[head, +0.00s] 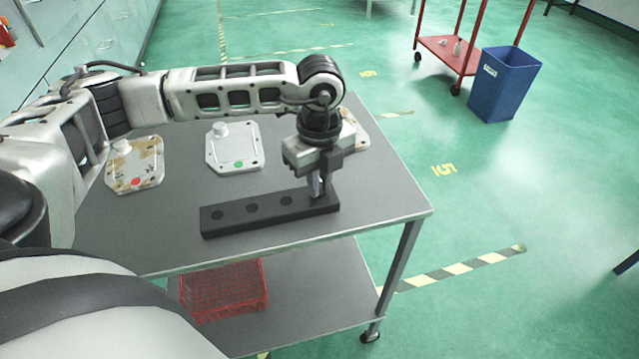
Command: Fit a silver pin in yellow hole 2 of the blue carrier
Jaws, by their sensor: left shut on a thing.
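A long dark block (245,220) with a row of round dark holes lies near the front edge of the grey table. It looks black, not blue, and I see no yellow hole on it. My left gripper (319,191) points down at the right end of the block. Its fingers are shut on a small silver thing, apparently a pin, mostly hidden between them. I cannot tell whether its lower end is in a hole or just above the block. My right gripper is not in view.
Castings stand behind the block on the table (390,190): one with a green dot (222,150), one stained with a red dot (148,160), another (360,140) partly behind my gripper. A red basket (225,290) is below. A blue bin (505,85) and red trolley (437,45) stand beyond.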

